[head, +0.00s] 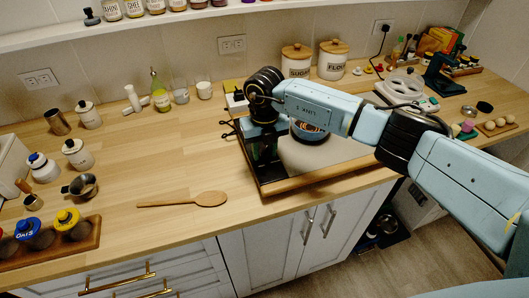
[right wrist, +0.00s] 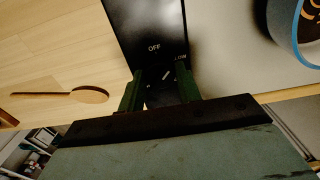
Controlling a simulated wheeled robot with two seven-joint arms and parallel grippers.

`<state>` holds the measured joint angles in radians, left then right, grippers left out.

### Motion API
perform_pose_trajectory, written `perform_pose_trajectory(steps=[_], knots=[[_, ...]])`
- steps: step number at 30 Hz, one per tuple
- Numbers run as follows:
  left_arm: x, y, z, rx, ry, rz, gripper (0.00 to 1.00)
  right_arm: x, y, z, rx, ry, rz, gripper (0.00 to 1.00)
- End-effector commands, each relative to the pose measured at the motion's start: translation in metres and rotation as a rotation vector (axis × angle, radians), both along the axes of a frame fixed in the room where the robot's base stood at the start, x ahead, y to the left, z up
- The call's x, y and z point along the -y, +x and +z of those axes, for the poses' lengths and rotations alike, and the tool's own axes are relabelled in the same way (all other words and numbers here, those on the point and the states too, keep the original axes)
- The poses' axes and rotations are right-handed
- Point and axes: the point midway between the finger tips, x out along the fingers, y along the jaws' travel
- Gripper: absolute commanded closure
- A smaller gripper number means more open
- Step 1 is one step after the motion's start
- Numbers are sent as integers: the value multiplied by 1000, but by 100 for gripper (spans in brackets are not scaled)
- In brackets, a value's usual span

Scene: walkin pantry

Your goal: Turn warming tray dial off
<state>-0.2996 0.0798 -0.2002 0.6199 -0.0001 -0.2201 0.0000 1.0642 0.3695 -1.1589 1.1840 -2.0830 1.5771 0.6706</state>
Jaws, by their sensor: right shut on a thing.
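The warming tray (head: 338,155) lies on the wooden counter, right of centre in the head view, with a pale top and a dark strip along its left side. In the right wrist view that black control strip (right wrist: 143,20) carries white OFF and LOW marks. My right gripper (right wrist: 161,88) is over the strip, its two green fingers on either side of the dial (right wrist: 161,94), just below the marks. It is shut on the dial, whose body is dark and partly hidden. In the head view my right gripper (head: 264,147) covers the dial. My left gripper is not in view.
A round dish (head: 310,132) stands on the tray, partly behind my right arm. A wooden spoon (head: 183,200) lies on the counter to the left. Sugar (head: 296,60) and flour (head: 333,60) canisters stand behind. The counter left of the tray is mostly clear.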

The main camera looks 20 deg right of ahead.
Motion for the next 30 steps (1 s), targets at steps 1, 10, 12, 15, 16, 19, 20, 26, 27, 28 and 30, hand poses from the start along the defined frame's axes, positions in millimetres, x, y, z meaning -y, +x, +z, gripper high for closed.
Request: perform_pose_trajectory(steps=[1,10,12,15,16,19,20,26,27,28,30], knots=[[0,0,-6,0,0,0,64,1,2,-1,6,-1,45,89],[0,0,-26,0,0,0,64,0,2,-1,6,1,330,89],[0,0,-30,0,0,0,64,1,2,-1,6,-1,393,89],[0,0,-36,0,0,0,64,1,2,0,6,0,480,89],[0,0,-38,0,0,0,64,0,2,0,6,0,505,89],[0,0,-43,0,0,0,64,0,2,0,6,0,581,89],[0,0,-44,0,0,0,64,0,2,0,7,0,602,89],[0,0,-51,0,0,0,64,0,2,1,6,0,712,89],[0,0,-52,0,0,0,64,0,2,1,6,0,729,89],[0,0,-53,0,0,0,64,0,2,1,6,1,740,89],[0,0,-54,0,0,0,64,0,2,1,6,1,761,89]])
